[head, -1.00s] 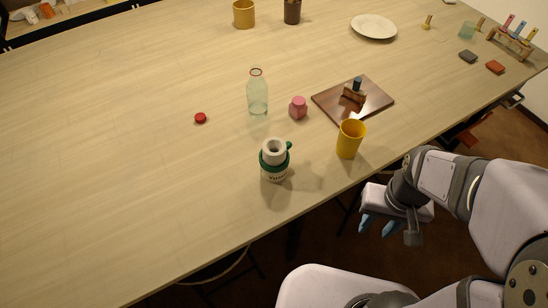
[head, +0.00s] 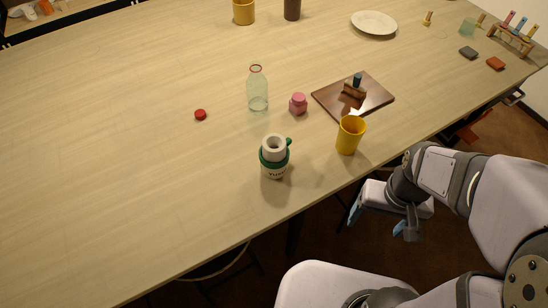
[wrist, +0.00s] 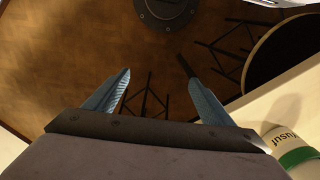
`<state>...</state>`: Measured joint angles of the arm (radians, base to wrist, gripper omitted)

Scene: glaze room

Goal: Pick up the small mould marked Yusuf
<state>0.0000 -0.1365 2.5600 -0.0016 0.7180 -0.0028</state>
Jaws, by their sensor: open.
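The small mould marked Yusuf (head: 274,157) stands upright on the table near its front edge. It is white with a green band, a small green knob on its right side and dark lettering. My gripper (head: 382,223) is open and empty, beyond the table's front edge and to the right of the mould. In the wrist view the blue fingers (wrist: 157,92) are spread apart over the floor.
A yellow cup (head: 350,136) stands right of the mould. Behind are a pink jar (head: 298,104), a glass bottle (head: 257,90) and a brown board (head: 375,100) with a stamp-like piece (head: 355,88). A red cap (head: 200,114) lies left. The table's left part is clear.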

